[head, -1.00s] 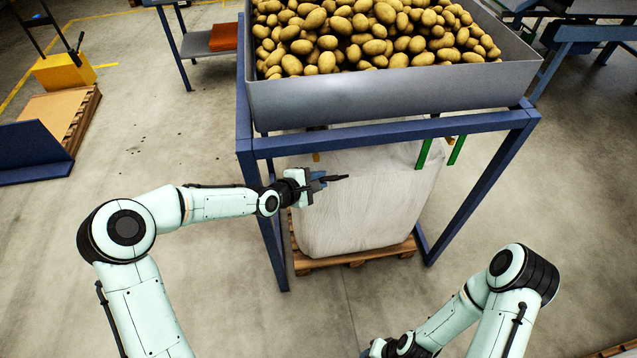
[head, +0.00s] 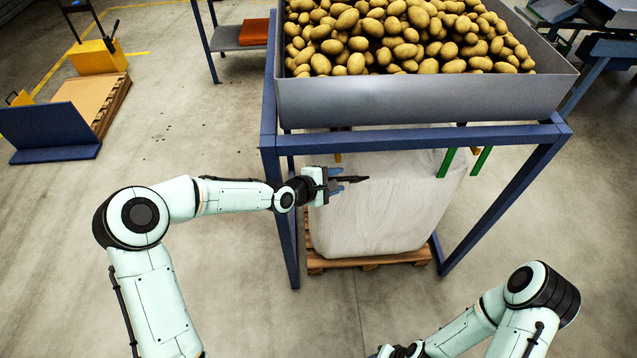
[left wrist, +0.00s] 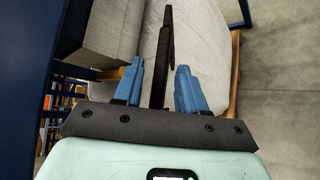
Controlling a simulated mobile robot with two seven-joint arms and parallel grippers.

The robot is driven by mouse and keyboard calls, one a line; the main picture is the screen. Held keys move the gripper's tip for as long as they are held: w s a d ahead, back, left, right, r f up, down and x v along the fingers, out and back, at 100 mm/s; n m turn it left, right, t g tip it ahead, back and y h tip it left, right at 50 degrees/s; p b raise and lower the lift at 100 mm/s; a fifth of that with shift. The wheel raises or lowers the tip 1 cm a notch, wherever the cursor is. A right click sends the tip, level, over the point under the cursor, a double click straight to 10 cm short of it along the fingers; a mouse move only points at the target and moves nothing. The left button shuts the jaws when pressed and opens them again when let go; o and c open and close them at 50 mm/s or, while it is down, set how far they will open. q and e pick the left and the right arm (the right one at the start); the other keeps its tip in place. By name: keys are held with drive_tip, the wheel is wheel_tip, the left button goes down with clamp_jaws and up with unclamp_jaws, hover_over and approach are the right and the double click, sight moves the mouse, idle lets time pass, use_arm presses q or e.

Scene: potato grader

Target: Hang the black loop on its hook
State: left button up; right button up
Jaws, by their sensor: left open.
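The black loop (left wrist: 168,45) stands up as a narrow dark strip between the two blue fingers of my left gripper (left wrist: 160,68) in the left wrist view. The fingers are apart, with gaps on both sides of the strip. In the head view, my left gripper (head: 345,181) is at the left front of the white bulk bag (head: 395,215), below the blue frame's front beam. The black loop (head: 357,179) points right from it, across the bag. I cannot make out the loop's hook.
The blue frame (head: 420,138) carries a grey hopper (head: 420,98) full of potatoes. Its left front post is close beside my left wrist. Green straps (head: 447,163) rise at the bag's right. The bag stands on a wooden pallet (head: 370,262). The floor in front is clear.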

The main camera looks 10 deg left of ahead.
use_arm(q)
drive_tip(key=p+v, duration=0.1)
drive_tip(key=v, duration=1.1)
drive_tip(key=shift+p, duration=0.4)
use_arm(e)
drive_tip(key=shift+w+r, duration=1.15)
use_arm(q)
drive_tip(key=shift+a, duration=0.1)
